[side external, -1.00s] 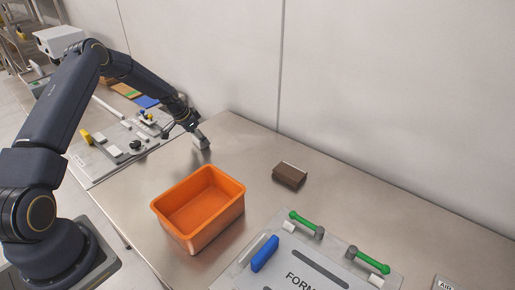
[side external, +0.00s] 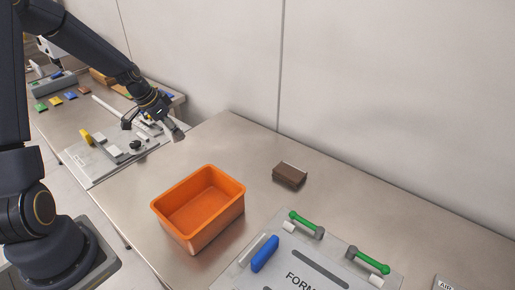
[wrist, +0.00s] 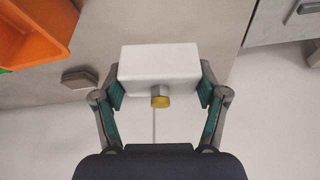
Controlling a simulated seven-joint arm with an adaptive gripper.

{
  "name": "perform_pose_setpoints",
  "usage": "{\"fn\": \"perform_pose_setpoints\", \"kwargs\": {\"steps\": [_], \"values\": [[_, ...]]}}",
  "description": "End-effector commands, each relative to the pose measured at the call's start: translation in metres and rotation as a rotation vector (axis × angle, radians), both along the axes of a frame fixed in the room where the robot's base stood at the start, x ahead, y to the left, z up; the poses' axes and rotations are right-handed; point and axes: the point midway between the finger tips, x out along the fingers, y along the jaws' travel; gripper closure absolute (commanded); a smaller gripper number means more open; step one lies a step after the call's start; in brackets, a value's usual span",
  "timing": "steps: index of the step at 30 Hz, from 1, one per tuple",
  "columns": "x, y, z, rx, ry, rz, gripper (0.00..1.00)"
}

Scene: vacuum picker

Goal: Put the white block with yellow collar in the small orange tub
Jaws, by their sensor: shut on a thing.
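A white block with a yellow collar (wrist: 158,66) is held between the two fingers of my gripper (wrist: 160,88) in the wrist view. In the side view my gripper (side external: 176,134) is raised above the table, behind and left of the orange tub; the block is hard to make out there. The orange tub (side external: 222,222) stands on the table, and its visible inside looks empty. In the wrist view the tub shows at the upper left (wrist: 52,50), apart from the block.
A brown block (side external: 289,176) lies right of the tub. A grey panel with green handles and a blue bar (side external: 312,268) is at the front. A grey board with small parts (side external: 97,168) lies at the left.

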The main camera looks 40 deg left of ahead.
Motion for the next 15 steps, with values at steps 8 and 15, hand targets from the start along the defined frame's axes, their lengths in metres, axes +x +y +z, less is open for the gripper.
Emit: {"fn": "perform_pose_setpoints", "kwargs": {"steps": [8,15], "values": [[-0.004,-0.001,0.042,0.004,-0.004,0.001,0.65],[-0.01,-0.036,0.049,0.006,0.015,-0.181,0.65]]}}
